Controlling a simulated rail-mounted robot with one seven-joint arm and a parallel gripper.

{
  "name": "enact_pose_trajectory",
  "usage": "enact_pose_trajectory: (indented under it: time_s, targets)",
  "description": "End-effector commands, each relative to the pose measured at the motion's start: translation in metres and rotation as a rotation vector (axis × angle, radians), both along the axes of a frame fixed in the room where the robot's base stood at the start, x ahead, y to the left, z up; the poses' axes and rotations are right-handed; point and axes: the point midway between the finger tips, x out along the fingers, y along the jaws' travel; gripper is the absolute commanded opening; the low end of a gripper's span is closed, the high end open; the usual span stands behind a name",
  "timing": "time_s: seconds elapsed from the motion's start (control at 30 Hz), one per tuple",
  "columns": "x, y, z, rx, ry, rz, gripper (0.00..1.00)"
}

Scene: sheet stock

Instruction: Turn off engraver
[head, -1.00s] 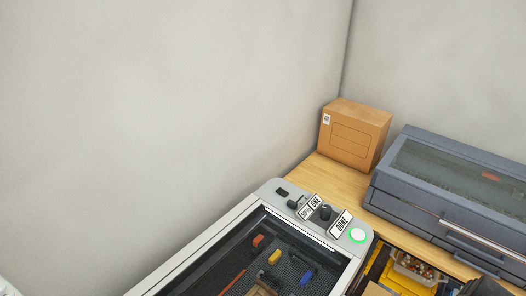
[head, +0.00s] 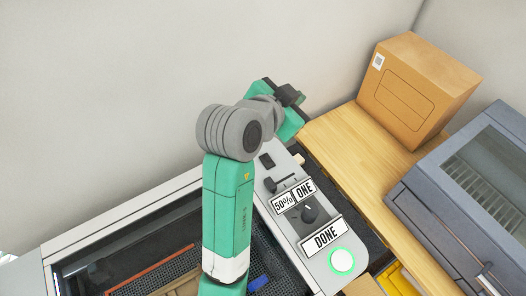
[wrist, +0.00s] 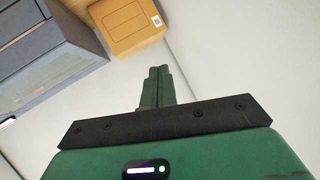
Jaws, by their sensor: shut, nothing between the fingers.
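The engraver (head: 322,262) is a light grey machine with a dark mesh bed under its lid. Its control strip on the right carries a small black rocker-like piece (head: 266,160), a dark lever-like control (head: 279,184), labels reading 50%, ONE and DONE, a black knob (head: 310,214), and a white button with a lit green ring (head: 342,261). My gripper (wrist: 157,72) is shut and empty in the wrist view, pointing toward the wall. In the head view, my green arm crosses over the engraver, and its wrist end is above the strip's far end. The arm hides part of the bed.
A cardboard box (head: 418,92) stands on the wooden bench (head: 345,130) by the wall; it also shows in the wrist view (wrist: 125,26). A blue-grey machine (head: 450,190) with a window stands at the right. Bare bench lies between the box and the engraver.

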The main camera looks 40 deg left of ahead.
Motion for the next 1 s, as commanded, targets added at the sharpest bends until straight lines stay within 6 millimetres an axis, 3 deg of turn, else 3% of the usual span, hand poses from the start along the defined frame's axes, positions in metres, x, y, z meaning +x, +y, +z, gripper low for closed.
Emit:
enact_pose_trajectory:
  time_s: [0.03,0.1,0.2,0.3,0.4,0.73,1.0]
  targets:
    - [-0.01,0.027,-0.052,-0.021,0.082,-0.009,0.0]
    - [-0.027,0.055,-0.1,-0.052,0.183,-0.046,0.0]
    - [-0.05,0.081,-0.15,-0.096,0.278,-0.105,0.0]
    - [-0.067,0.094,-0.177,-0.128,0.327,-0.15,0.0]
    - [-0.074,0.098,-0.187,-0.142,0.345,-0.174,0.0]
    - [-0.073,0.098,-0.187,-0.144,0.346,-0.176,0.0]
    - [-0.042,0.094,-0.218,-0.145,0.349,-0.177,0.0]
